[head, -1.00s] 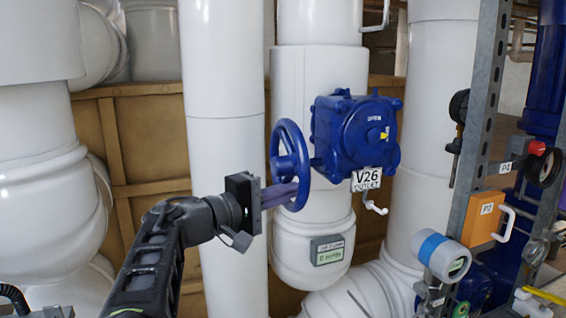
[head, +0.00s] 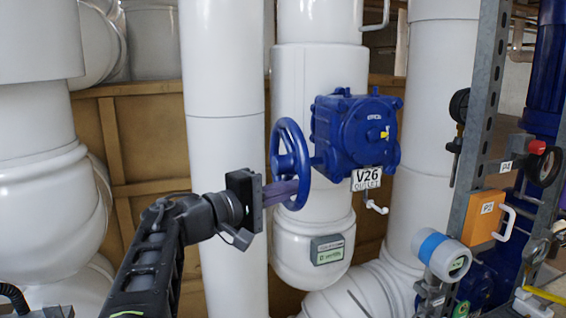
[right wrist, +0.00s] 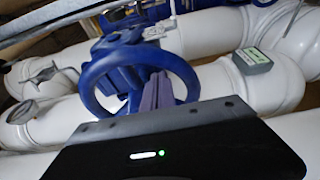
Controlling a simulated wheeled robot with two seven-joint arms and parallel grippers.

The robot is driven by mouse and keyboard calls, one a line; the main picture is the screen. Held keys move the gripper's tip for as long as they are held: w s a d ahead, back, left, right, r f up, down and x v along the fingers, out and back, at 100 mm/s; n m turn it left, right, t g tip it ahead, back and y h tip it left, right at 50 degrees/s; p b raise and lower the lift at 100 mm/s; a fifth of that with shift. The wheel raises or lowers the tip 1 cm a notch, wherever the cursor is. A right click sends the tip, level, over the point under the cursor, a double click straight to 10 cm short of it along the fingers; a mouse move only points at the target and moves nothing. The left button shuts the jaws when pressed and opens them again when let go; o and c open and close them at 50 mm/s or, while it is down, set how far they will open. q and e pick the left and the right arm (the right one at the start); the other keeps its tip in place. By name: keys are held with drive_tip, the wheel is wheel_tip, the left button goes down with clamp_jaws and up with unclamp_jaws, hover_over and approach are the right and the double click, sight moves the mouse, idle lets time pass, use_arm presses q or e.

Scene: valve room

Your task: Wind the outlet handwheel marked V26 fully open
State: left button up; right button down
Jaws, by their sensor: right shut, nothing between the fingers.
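The blue outlet handwheel (head: 279,134) stands on edge at the left of a blue gearbox (head: 352,131) with a yellow pointer mark. A white tag (head: 366,179) reading V26 OUTLET hangs below the gearbox. My right gripper (head: 297,186) comes to the wheel from the left, its purple fingers shut and empty at the lower part of the wheel. In the right wrist view the shut fingers (right wrist: 157,90) overlap the wheel's opening, near the right part of the blue rim (right wrist: 97,75). I cannot tell whether they touch the rim or a spoke. My left gripper is out of view.
A white pipe (head: 224,100) stands close behind my gripper. A small grey display box (head: 327,249) sits on the valve's pipe below the wheel. To the right are a grey metal post (head: 478,120), an orange box (head: 484,217) and a gauge (head: 459,105).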

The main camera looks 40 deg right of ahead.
sight(297, 172)
drive_tip(key=shift+s+a+r, duration=0.1)
drive_tip(key=shift+s+r, duration=0.15)
drive_tip(key=shift+s, duration=0.05)
drive_tip(key=shift+s+a+r, duration=0.1)
drive_tip(key=shift+s+r, duration=0.3)
drive_tip(key=shift+r, duration=0.35)
drive_tip(key=shift+r, duration=0.1)
drive_tip(key=shift+s+r+p, duration=0.2)
drive_tip(key=shift+r+p, duration=0.25)
drive_tip(key=shift+r, duration=0.45)
